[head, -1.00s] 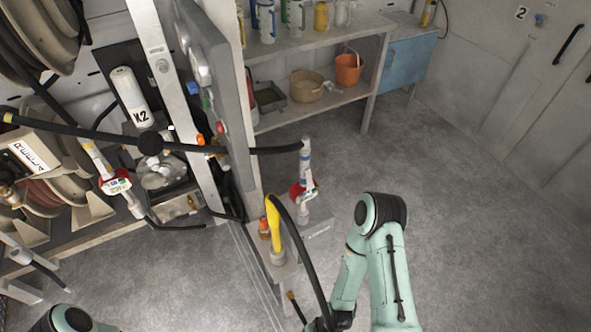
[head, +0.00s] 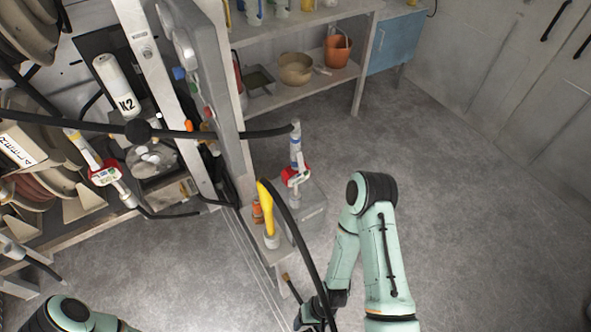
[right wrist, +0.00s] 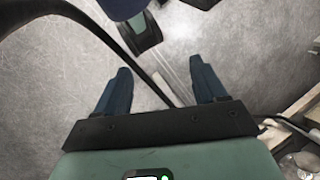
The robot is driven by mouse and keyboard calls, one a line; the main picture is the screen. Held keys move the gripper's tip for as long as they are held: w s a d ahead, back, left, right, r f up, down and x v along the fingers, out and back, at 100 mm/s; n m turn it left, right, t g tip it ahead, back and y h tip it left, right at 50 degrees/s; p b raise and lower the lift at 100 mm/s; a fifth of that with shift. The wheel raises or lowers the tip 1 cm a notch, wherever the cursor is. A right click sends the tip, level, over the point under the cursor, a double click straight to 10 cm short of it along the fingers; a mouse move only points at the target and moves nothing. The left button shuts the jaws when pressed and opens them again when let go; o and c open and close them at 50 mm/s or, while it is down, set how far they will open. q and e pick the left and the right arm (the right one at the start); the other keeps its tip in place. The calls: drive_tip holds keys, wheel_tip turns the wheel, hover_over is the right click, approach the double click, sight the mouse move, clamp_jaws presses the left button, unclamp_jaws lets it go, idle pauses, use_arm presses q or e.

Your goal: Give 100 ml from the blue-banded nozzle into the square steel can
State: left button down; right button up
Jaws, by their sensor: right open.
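The blue-banded nozzle (head: 296,143), white with a red guard, hangs upright from the end of a black hose in the head view. Below it is a grey square-sided can (head: 312,213), likely the square steel can; I cannot tell whether the nozzle tip is inside its opening. My right gripper (head: 316,322) is low in the head view, in front of the can and apart from the nozzle. My left gripper is out of view.
A yellow curved spout (head: 265,208) with a black hose stands left of the can. Another red-guarded nozzle (head: 104,174) hangs at the left near the reels. Shelves with a basket (head: 296,68) and an orange bucket (head: 338,50) stand behind. Floor at right is clear.

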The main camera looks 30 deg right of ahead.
clamp_jaws()
idle(1.7)
